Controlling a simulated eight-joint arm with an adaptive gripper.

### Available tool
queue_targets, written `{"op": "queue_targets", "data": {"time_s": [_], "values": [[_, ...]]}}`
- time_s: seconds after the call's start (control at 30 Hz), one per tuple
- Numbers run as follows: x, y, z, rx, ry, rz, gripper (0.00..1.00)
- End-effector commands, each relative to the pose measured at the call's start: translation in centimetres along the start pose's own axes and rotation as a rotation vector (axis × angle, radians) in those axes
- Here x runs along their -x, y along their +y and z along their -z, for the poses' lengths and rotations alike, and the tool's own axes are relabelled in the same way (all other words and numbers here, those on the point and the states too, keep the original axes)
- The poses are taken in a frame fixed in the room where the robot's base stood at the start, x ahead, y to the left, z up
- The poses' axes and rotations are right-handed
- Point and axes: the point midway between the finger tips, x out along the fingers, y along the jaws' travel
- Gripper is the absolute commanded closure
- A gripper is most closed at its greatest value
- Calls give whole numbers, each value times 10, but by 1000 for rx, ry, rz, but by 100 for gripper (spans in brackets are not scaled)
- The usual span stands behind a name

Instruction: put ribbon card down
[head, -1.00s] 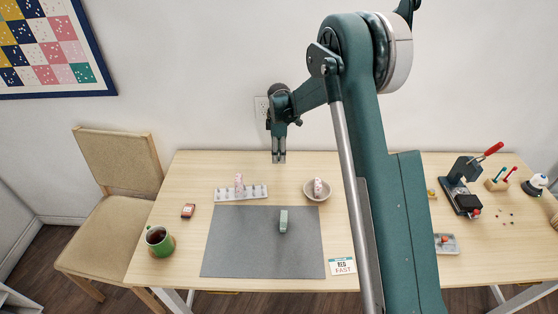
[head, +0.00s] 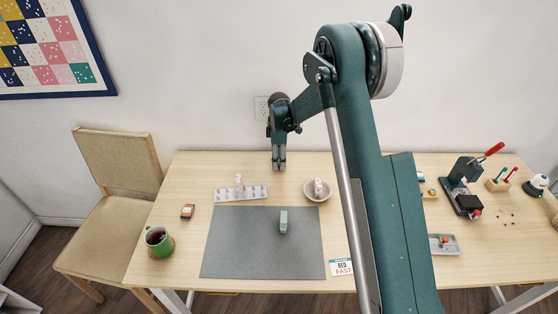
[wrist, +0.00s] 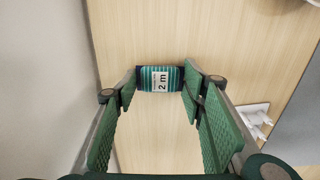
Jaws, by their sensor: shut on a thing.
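The ribbon card (wrist: 160,79) is a small teal-striped card marked "2 m", seen in the wrist view between my fingertips. My gripper (head: 279,166) is shut on it, one finger on each side. In the head view my gripper points down near the table's back edge, behind and between the white peg rack and the bowl. The card itself cannot be made out in the head view. Bare wood of the table (head: 170,178) shows around the card in the wrist view. I cannot tell whether the card touches the wood.
The white peg rack (head: 260,193) holds a pink spool. A bowl (head: 308,196) with a pink spool stands to its right. A grey mat (head: 250,250) lies in front, with a green block (head: 283,222) on it. The back-left table is clear.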

Motion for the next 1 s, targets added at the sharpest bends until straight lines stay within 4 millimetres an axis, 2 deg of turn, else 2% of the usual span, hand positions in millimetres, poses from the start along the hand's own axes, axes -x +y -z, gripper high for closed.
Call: {"op": "queue_targets", "data": {"time_s": [0.2, 0.23, 0.33, 0.77, 1.0], "values": [[-4, 0, 0, 0, 0, 0, 66], [-4, 0, 0, 0, 0, 0, 57], [-3, 0, 0, 0, 0, 0, 45], [-1, 0, 0, 0, 0, 0, 45], [16, 0, 0, 0, 0, 0, 45]]}}
